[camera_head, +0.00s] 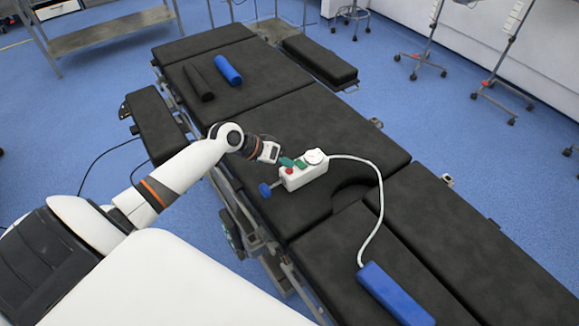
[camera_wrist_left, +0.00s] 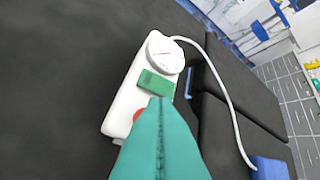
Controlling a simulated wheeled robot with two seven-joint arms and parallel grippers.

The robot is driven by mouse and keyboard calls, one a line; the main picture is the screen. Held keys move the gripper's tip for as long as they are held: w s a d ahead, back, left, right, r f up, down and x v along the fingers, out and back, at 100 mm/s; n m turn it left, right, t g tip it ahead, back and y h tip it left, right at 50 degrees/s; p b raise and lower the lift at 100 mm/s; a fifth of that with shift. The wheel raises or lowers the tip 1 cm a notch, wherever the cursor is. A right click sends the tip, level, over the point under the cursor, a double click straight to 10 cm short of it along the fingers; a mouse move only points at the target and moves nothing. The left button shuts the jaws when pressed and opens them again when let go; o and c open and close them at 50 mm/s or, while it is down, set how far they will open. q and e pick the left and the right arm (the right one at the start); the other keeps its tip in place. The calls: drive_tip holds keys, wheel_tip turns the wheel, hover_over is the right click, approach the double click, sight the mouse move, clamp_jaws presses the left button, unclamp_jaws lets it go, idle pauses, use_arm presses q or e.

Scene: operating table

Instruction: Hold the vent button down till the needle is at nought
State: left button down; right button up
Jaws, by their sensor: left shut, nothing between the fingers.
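A white control box (camera_head: 304,178) lies on the black table; it also shows in the wrist view (camera_wrist_left: 121,98). On top are a round white gauge (camera_wrist_left: 166,53), a green rectangular button (camera_wrist_left: 155,84) and a red round button (camera_wrist_left: 138,115). No label shows which is the vent button. A thin reddish mark shows on the gauge face, but its reading is too small to tell. My left gripper (camera_head: 287,161) is shut and empty. Its teal fingertips (camera_wrist_left: 160,100) are at the near edge of the green button, partly covering the red one; I cannot tell whether they touch.
A white hose (camera_head: 378,205) runs from the box to a blue cuff (camera_head: 394,294). A blue knob (camera_head: 265,190) sticks out at the box's left. A blue roll (camera_head: 228,70) and a black roll (camera_head: 198,82) lie farther back. The table around the box is mostly clear.

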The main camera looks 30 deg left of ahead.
sight(285, 172)
use_arm(q)
drive_tip(key=shift+r, duration=0.1)
wheel_tip(285, 172, up, 5)
drive_tip(key=p, duration=0.5)
drive_tip(key=shift+r, duration=0.1)
idle(0.5)
